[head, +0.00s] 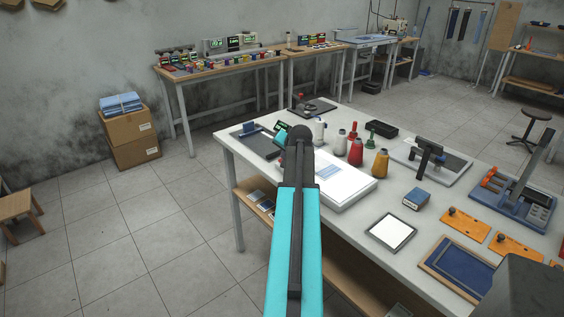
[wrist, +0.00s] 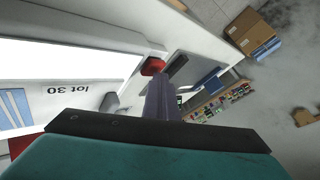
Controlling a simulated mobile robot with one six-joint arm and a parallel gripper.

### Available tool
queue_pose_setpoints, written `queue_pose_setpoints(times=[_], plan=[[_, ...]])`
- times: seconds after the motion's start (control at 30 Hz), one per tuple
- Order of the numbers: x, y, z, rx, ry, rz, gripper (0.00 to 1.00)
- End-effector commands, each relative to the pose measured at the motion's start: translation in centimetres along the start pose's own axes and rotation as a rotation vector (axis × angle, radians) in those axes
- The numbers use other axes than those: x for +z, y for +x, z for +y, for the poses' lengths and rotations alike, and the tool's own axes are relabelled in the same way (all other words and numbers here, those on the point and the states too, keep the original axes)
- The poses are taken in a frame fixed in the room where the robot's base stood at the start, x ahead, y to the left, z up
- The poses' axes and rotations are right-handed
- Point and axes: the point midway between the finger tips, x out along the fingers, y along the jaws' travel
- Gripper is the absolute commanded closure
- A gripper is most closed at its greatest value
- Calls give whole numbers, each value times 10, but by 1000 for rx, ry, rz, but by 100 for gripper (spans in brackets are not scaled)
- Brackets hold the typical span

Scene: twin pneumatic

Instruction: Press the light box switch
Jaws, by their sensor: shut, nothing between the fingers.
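The white light box (head: 347,190) lies on the table in the head view, with a blue-marked sheet on top. My arm crosses in front of its left side. In the wrist view its bright white face (wrist: 60,62) fills the left, near the printed words "lot 30". A small red piece (wrist: 152,66), which looks like the switch, sits by the corner of the white body. My gripper (wrist: 160,82) is shut and empty, its fingertips just below the red piece. I cannot tell whether they touch it. In the head view my arm hides the gripper.
A blue-grey small box (head: 417,199) and a white framed panel (head: 391,231) lie to the right. Cardboard boxes (head: 132,149) stand on the floor at left.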

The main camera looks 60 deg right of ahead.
Motion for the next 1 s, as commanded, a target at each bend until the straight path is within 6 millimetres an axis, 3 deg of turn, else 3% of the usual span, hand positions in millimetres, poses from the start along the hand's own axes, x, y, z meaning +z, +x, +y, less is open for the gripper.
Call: queue_pose_setpoints(times=[0.37, 1.0], plan=[[-2, -2, -2, -1, 0, 1, 100], [-23, -31, -24, -2, 0, 2, 100]])
